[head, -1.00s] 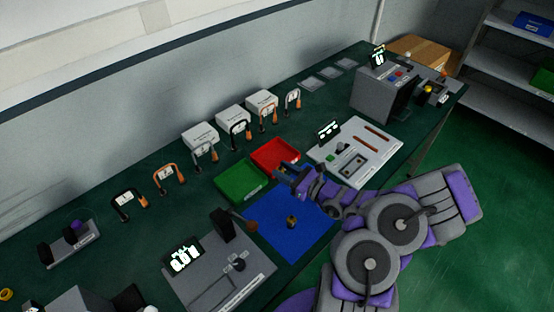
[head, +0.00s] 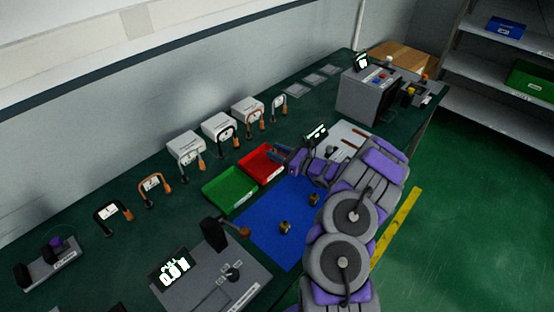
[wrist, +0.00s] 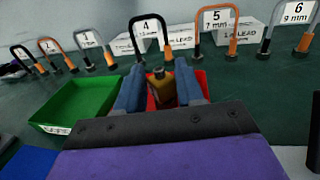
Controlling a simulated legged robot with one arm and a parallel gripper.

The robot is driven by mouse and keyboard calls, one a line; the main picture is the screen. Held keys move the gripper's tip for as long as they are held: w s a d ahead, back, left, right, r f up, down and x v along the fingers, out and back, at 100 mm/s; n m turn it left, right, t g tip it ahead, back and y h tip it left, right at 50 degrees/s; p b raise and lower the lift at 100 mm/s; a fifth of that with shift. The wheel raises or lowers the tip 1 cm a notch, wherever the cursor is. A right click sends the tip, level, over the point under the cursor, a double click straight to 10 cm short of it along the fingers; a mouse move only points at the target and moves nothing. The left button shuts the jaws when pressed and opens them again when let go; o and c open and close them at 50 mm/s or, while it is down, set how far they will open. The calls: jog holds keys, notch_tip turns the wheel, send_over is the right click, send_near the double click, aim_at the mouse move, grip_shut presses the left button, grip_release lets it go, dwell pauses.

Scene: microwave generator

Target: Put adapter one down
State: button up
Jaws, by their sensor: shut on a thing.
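My gripper (head: 279,153) is over the right side of the red tray (head: 253,172). In the wrist view its two blue fingers (wrist: 159,84) are shut on a small brass adapter (wrist: 161,88), with the red tray behind and below it. The head view does not show the held adapter clearly. Two more small brass pieces, one nearer (head: 285,227) and one farther (head: 314,199), stand on the blue mat (head: 260,228). I cannot tell whether the held adapter touches the tray.
A green tray (head: 229,188) stands left of the red one. Numbered shackle-shaped gauges (head: 152,188) and white boxes (head: 186,146) line the back. A grey device with a display (head: 215,285) is at the front left, and a grey machine (head: 367,96) at the far right.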

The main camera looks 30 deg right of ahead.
jog(key=shift+w+d, duration=0.4)
jog(key=shift+d, duration=0.05)
jog(key=f, duration=0.1)
jog(key=f+b, duration=0.1)
jog(key=f, duration=0.2)
jog(key=shift+d, duration=0.35)
jog(key=shift+a+r, duration=0.1)
jog(key=shift+a, duration=0.3)
jog(key=o, duration=0.8)
jog(key=shift+c, duration=0.2)
jog(key=o, duration=0.4)
jog(key=shift+d, duration=0.3)
jog(key=shift+c, duration=0.2)
